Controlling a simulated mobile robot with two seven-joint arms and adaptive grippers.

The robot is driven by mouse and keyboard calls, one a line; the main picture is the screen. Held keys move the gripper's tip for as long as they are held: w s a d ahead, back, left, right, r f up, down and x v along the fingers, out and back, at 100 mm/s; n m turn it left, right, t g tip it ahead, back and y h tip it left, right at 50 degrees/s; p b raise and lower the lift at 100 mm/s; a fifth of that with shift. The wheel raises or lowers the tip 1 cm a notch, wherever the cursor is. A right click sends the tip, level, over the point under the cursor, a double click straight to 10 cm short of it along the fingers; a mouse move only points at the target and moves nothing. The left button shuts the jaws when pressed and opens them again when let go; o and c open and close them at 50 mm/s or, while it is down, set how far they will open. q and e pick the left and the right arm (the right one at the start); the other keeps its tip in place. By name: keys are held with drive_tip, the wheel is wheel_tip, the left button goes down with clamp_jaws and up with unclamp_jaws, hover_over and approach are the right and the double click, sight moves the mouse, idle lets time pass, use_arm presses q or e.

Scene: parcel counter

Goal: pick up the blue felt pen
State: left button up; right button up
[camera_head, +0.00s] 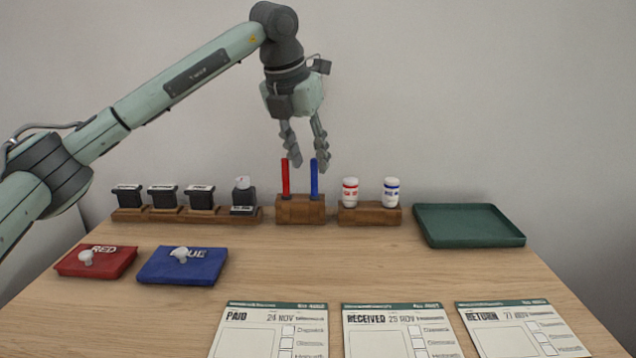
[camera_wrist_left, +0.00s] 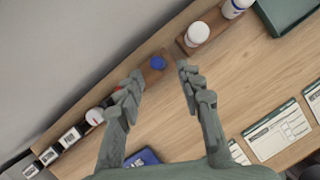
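The blue felt pen (camera_head: 314,180) stands upright in a wooden pen block (camera_head: 300,210) at the back of the table, to the right of a red felt pen (camera_head: 285,178). In the left wrist view the blue pen (camera_wrist_left: 158,63) shows end-on, a little beyond the gap between the fingertips. My left gripper (camera_head: 308,162) points down over the block, its fingers apart and empty. In the left wrist view the gripper (camera_wrist_left: 160,80) is also open, with one finger partly covering the red pen. My right gripper is not in view.
Several black stamps stand in a rack (camera_head: 185,214) to the left. A stand (camera_head: 369,216) with two bottles is close on the right, then a green tray (camera_head: 470,226). Red (camera_head: 95,262) and blue (camera_head: 182,266) pads lie front left; forms (camera_head: 400,330) lie in front.

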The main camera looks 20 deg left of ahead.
sight(313, 172)
use_arm(q)
drive_tip(key=x, duration=0.6)
drive_tip(key=shift+f, duration=0.1)
drive_tip(key=shift+c, duration=0.6)
clamp_jaws()
